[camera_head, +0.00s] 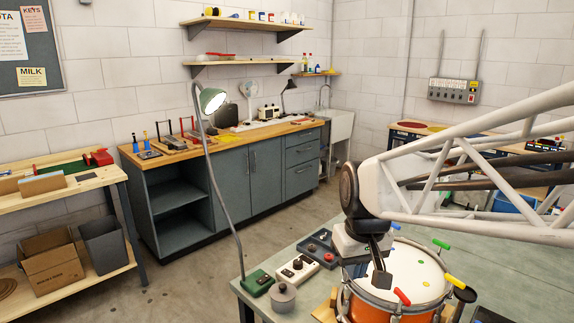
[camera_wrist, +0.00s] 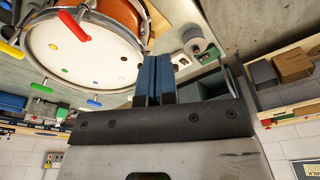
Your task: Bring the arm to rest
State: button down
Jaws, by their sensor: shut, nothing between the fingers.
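The drum (camera_head: 420,274) has an orange shell, a white head and a metal rim, and stands on the bench. Red, yellow and green handles sit around its rim, and small coloured dots mark the head. The drum also shows at the upper left of the wrist view (camera_wrist: 85,52). I cannot tell how far the fingertips are above the drum.
A green-based lamp (camera_head: 257,283) with a tall bent neck stands at the bench's left corner. A grey roll (camera_head: 282,298), a white switch box (camera_head: 298,269) and a dark tray (camera_head: 320,247) lie left of the drum. The bench top (camera_head: 500,240) behind the drum looks mostly clear.

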jog(key=s+d+f+m, duration=0.1)
jog(key=s+d, duration=0.1)
jog(key=s, duration=0.5)
jog(key=s+d+f+m+t, duration=0.1)
jog(key=s+d+m, duration=0.1)
jog(key=s, duration=0.5)
jog(key=shift+s+d+h, duration=0.2)
jog(key=shift+d+h, duration=0.1)
jog(key=shift+d, duration=0.45)
jog(key=shift+f, duration=0.1)
dwell(0.9)
